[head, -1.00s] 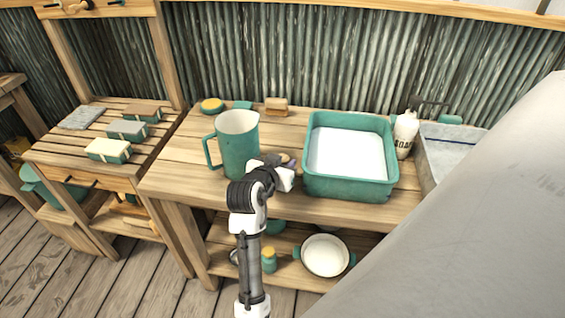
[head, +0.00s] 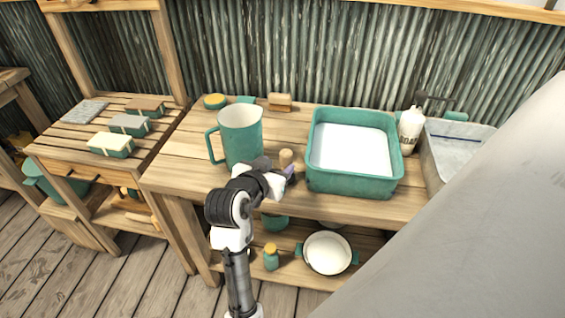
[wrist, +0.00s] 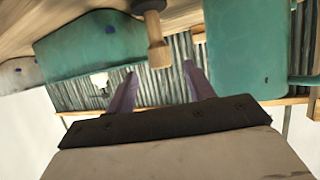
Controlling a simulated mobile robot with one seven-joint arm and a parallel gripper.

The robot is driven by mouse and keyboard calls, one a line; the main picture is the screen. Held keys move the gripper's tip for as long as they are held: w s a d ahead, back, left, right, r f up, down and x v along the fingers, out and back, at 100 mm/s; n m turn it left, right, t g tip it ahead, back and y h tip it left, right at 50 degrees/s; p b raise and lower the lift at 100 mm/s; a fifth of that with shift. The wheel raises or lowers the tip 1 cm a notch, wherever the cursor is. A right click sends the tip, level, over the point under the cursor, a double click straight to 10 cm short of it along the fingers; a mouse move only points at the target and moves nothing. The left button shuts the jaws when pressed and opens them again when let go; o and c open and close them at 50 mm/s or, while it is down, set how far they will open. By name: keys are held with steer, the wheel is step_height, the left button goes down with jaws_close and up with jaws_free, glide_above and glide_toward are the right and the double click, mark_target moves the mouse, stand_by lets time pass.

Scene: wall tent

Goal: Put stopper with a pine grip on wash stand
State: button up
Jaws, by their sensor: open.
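The stopper with a pine grip (head: 286,157) stands on the wooden bench, between the green pitcher and the green basin. In the wrist view its pale wooden grip (wrist: 157,40) points toward me, between the lines of my two purple fingers. My gripper (head: 290,173) is open and empty, close beside the stopper on its near side; the fingers also show in the wrist view (wrist: 160,70). Contact cannot be made out. A slatted wooden stand (head: 75,132) at the left may be the wash stand; no label settles this.
The green pitcher (head: 241,135) is just left of my gripper and the green basin (head: 353,182) just right. A white bottle (head: 411,130) and metal trough stand further right. Several small boxes, including a cream-topped one (head: 111,144), sit on the left stand, with bare slats between them.

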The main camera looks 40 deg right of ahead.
steer(key=shift+v, duration=2.35)
